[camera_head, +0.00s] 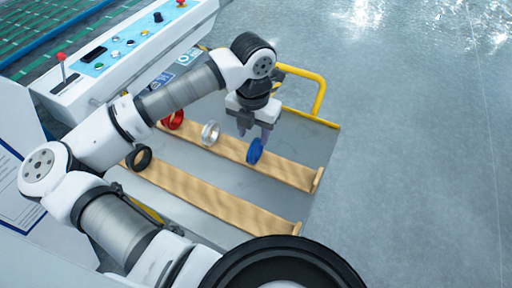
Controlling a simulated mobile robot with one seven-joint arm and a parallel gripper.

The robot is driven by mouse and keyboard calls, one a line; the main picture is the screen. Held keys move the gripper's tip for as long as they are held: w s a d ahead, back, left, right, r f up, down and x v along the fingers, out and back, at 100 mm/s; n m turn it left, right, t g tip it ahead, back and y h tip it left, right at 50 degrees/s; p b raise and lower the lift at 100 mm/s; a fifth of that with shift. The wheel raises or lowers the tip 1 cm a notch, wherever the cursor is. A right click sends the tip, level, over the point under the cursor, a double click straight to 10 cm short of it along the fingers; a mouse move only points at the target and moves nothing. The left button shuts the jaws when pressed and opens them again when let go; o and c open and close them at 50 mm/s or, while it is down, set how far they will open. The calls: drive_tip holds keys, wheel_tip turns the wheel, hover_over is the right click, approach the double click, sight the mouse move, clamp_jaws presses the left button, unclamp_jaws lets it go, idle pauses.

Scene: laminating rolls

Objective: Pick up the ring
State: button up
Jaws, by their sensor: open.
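Several rings are in view, and the task does not say which one. A blue ring (255,151) stands on edge at the far wooden rail, right under and slightly right of my gripper. A white or silver ring (210,133) stands to its left on the same rail. A red ring (173,120) is further left, partly behind my arm. A black ring (139,158) stands at the left end of the near rail. My gripper (254,133) points down, open, its fingers just above and left of the blue ring. Whether they touch it is unclear.
Two wooden rails, the far one (290,173) and the near one (225,202), lie on a grey platform (240,185) with end stops at right. A yellow handrail (319,95) stands behind. A control panel (125,48) with a red-knobbed lever is at upper left. Open floor lies right.

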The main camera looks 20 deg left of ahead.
sight(253, 148)
drive_tip(key=shift+s+f+p, duration=0.15)
drive_tip(key=shift+f+p, duration=1.05)
drive_tip(key=shift+f, duration=2.25)
drive_tip(key=shift+c, duration=0.4)
clamp_jaws()
